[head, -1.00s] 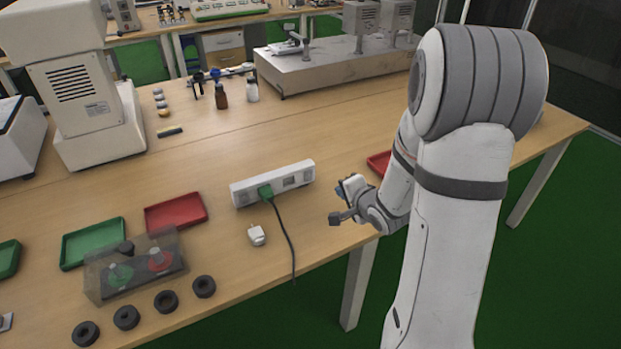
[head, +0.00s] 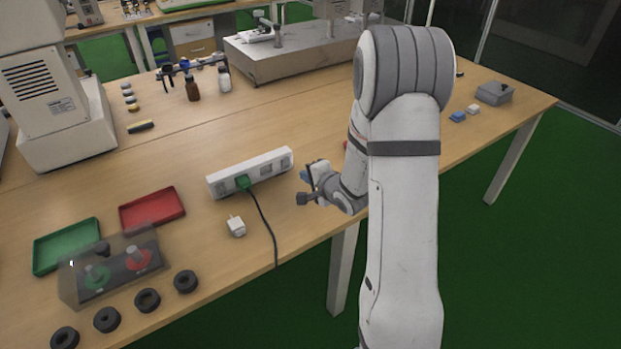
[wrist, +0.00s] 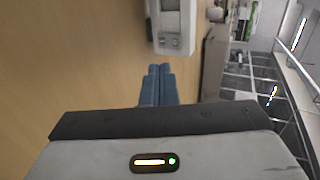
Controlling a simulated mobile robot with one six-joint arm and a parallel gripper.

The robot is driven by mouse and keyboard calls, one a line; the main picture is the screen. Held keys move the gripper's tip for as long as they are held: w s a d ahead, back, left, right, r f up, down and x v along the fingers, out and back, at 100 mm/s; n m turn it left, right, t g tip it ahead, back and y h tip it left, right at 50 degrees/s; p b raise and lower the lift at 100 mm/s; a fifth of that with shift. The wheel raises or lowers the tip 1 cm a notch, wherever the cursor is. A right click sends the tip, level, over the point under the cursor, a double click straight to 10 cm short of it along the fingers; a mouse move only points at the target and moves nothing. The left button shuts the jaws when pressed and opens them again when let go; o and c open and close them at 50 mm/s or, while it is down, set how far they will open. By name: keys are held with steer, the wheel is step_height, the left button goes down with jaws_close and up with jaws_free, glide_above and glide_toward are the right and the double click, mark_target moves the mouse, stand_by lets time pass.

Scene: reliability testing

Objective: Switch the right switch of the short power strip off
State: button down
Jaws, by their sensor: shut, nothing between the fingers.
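The short white power strip (head: 250,172) lies on the wooden table in the head view, with a green plug (head: 243,182) in its left part and a dark cord running off the table's front edge. Its end part also shows at the top of the wrist view (wrist: 173,22). I cannot make out the state of its right switch. My gripper (head: 305,178) is just right of the strip's right end, apart from it. In the wrist view its blue fingers (wrist: 157,84) are together and empty, pointing toward the strip.
A white adapter (head: 236,226) lies in front of the strip. A red tray (head: 152,208), a green tray (head: 67,246) and a clear-covered box with two knobs stand to the left, with several black rings in front. Bottles stand behind. The table behind the strip is mostly clear.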

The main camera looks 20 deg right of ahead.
mark_target(287, 162)
steer(key=x, duration=0.4)
steer(key=r+x, duration=0.1)
steer(key=x, duration=0.1)
steer(key=shift+w+a, duration=0.1)
steer(key=shift+w, duration=0.35)
steer(key=shift+w+a+r, duration=0.1)
steer(key=shift+w+a, duration=0.15)
steer(key=shift+w, duration=0.55)
